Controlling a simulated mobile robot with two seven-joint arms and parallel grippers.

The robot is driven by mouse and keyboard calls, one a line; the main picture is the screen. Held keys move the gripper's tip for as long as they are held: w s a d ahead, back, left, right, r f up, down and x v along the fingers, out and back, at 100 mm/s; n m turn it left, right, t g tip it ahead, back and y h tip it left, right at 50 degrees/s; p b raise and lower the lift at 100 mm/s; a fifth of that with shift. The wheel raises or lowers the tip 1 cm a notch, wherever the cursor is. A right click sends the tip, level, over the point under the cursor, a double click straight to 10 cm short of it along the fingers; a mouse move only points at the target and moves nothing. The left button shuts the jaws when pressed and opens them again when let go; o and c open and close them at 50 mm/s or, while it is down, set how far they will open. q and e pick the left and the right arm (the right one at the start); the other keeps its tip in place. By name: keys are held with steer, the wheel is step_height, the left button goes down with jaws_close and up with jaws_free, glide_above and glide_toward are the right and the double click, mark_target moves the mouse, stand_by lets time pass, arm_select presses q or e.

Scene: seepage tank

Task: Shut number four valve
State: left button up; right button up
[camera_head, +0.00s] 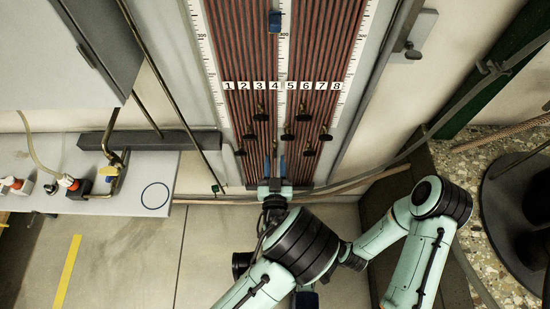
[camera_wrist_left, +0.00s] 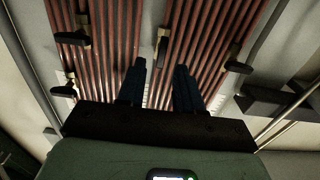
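The tube panel (camera_head: 240,60) has number labels 1 to 8 (camera_head: 282,86) and small brass valves with dark handles below them. Under the 4 label, my left gripper (camera_head: 275,165) points up the panel. Its two dark blue fingers are apart, with no object visible between them. In the left wrist view the gripper (camera_wrist_left: 160,85) is also open against the red tubes. My right gripper cannot be made out.
Other valves flank the fingers closely, such as one at lower left (camera_head: 240,149) and one at lower right (camera_head: 310,149). A blue clip (camera_head: 275,22) sits high on the middle scale. A white bench (camera_head: 130,165) with fittings stands left. A hose (camera_head: 360,178) crosses right.

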arm_select(q)
steer(key=shift+w, duration=1.05)
arm_select(e)
steer(key=shift+s+f, duration=0.4)
arm_select(q)
jaws_close()
arm_select(e)
steer(key=shift+r, duration=0.1)
